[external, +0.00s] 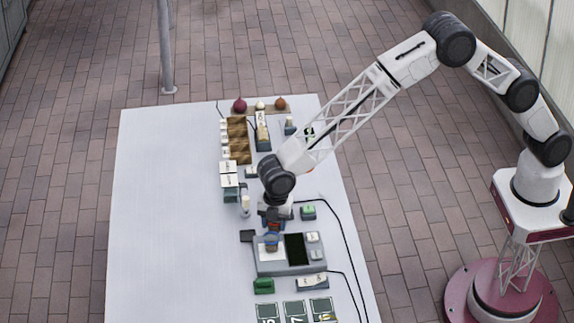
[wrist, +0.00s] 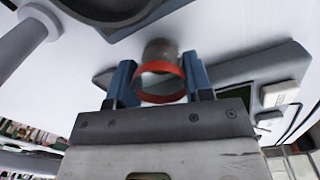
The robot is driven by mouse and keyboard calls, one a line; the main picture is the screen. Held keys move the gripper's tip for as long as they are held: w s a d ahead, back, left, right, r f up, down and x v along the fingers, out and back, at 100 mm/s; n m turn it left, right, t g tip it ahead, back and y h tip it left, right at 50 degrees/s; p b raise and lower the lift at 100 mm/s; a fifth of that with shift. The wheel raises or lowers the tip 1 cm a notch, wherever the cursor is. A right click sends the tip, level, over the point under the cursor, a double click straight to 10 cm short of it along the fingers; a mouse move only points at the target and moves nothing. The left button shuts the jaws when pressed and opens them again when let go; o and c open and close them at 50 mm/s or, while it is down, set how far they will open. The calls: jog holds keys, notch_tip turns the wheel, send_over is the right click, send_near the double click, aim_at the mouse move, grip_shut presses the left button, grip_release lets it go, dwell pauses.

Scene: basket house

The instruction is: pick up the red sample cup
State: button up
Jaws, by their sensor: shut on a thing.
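The red sample cup (wrist: 160,96) shows in the wrist view as a clear, greyish cup with a red band round its rim. It sits between the two blue fingers of my gripper (wrist: 161,80), which are shut on it. In the external view my gripper (external: 272,229) points down over the left part of a grey device (external: 285,267) with a white plate and a dark screen. The cup is small there and mostly hidden by the fingers. I cannot tell whether its base touches the plate.
A white table (external: 160,220) carries several things in a column: a brown compartment rack (external: 239,140), pale boxes (external: 229,170), a small bottle (external: 245,205) and a green block (external: 263,286). Numbered dark cards (external: 295,312) lie at the front. The table's left half is clear.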

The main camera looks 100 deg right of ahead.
jog(key=shift+r, duration=0.8)
notch_tip(320, 180, up, 2)
jog(key=shift+r, duration=0.1)
jog(key=s+d, duration=0.1)
jog(key=s, duration=0.4)
jog(key=s+d, duration=0.1)
jog(key=s, duration=0.4)
jog(key=s+r, duration=0.1)
jog(key=s, duration=0.4)
jog(key=shift+s+d, duration=0.35)
jog(key=shift+d, duration=0.05)
jog(key=shift+w+r, duration=0.1)
jog(key=w+d+r, duration=0.2)
jog(key=w+r, duration=0.1)
jog(key=w, duration=0.4)
jog(key=w+d+r, duration=0.3)
jog(key=w, duration=0.3)
jog(key=shift+w+d+n, duration=0.25)
jog(key=shift+w+n, duration=0.05)
jog(key=shift+w, duration=0.05)
jog(key=shift+f, duration=0.2)
jog(key=shift+f, duration=3.2)
